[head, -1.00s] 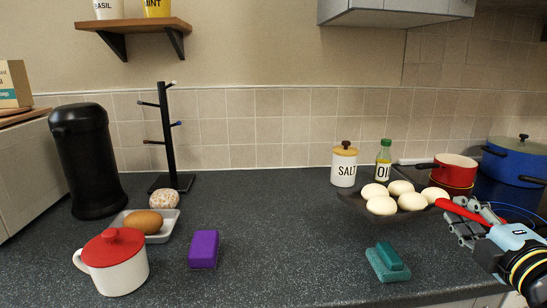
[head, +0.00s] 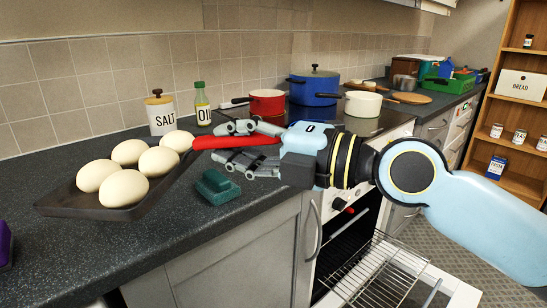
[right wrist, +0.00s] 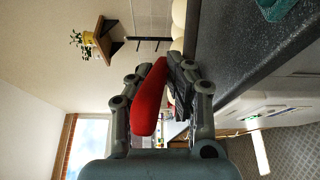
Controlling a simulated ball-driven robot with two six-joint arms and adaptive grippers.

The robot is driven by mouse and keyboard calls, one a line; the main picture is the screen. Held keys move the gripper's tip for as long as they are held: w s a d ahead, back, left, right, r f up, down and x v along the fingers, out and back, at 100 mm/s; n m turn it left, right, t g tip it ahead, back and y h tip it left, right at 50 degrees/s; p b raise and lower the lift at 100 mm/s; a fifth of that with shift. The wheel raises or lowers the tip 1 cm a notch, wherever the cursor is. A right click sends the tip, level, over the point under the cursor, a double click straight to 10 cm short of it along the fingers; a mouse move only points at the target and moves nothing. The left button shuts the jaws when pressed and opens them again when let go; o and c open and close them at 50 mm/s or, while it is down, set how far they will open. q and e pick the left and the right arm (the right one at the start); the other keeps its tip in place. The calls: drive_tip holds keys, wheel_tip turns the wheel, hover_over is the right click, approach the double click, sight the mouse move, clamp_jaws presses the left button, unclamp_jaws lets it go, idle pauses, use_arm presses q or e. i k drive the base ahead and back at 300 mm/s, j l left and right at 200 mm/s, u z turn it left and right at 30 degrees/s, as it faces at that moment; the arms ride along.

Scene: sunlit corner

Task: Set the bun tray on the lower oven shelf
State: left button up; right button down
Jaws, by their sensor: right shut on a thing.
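The bun tray (head: 75,209) is dark and flat, with several pale round buns (head: 124,188) on it. It is level over the counter at the left; I cannot tell whether it touches the counter. My right gripper (head: 229,144) is shut on its red handle (head: 207,143), which also shows between the fingers in the right wrist view (right wrist: 148,102). The oven (head: 348,238) is right of the gripper and lower, with its door (head: 452,292) open downward. A wire shelf (head: 372,276) sticks out of it. The oven's inside is mostly hidden. My left gripper is out of view.
A teal block (head: 217,187) lies on the counter by the gripper. The salt jar (head: 160,114) and oil bottle (head: 202,104) stand behind the tray. Red (head: 267,102), blue (head: 314,86) and cream (head: 363,104) pots stand on the hob. The floor beyond the door is clear.

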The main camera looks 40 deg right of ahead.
sight(412, 286)
drive_tip(key=k+l, duration=0.2)
drive_tip(key=l, duration=0.15)
drive_tip(key=k+l, duration=0.15)
drive_tip(key=l, duration=0.25)
drive_tip(key=k+l, duration=0.2)
drive_tip(key=l, duration=0.15)
drive_tip(key=k+l, duration=0.15)
drive_tip(key=l, duration=0.25)
drive_tip(key=k+l, duration=0.2)
drive_tip(key=l, duration=0.15)
drive_tip(key=k+l, duration=0.2)
drive_tip(key=l, duration=0.15)
drive_tip(key=k+l, duration=0.15)
drive_tip(key=l, duration=0.25)
drive_tip(key=k+l, duration=0.2)
drive_tip(key=l, duration=0.15)
